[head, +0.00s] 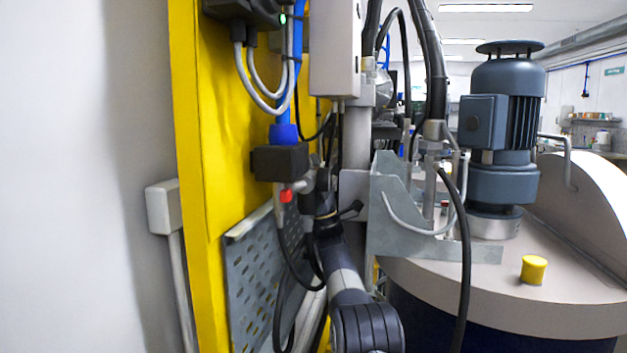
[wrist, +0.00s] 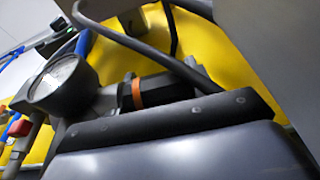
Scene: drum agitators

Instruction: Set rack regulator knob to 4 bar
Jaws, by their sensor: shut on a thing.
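The rack regulator shows in the wrist view as a grey body with an orange ring (wrist: 137,92) and a black knob (wrist: 166,86) to the right of the ring. A round pressure gauge (wrist: 58,78) with a pale dial sits at its left; its reading is too blurred to tell. My gripper (head: 322,187) is up against the yellow column in the head view, beside the regulator area, which my arm largely hides there. In the wrist view a dark gripper part crosses just below the knob. My gripper is shut on the knob, though the contact itself is partly hidden.
The yellow column (head: 213,130) carries a black block (head: 280,162), hoses and a perforated grey panel (head: 262,275) close around my arm. A metal bracket (head: 395,215) and the drum lid with its motor (head: 505,120) stand to the right. A black cable crosses the wrist view.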

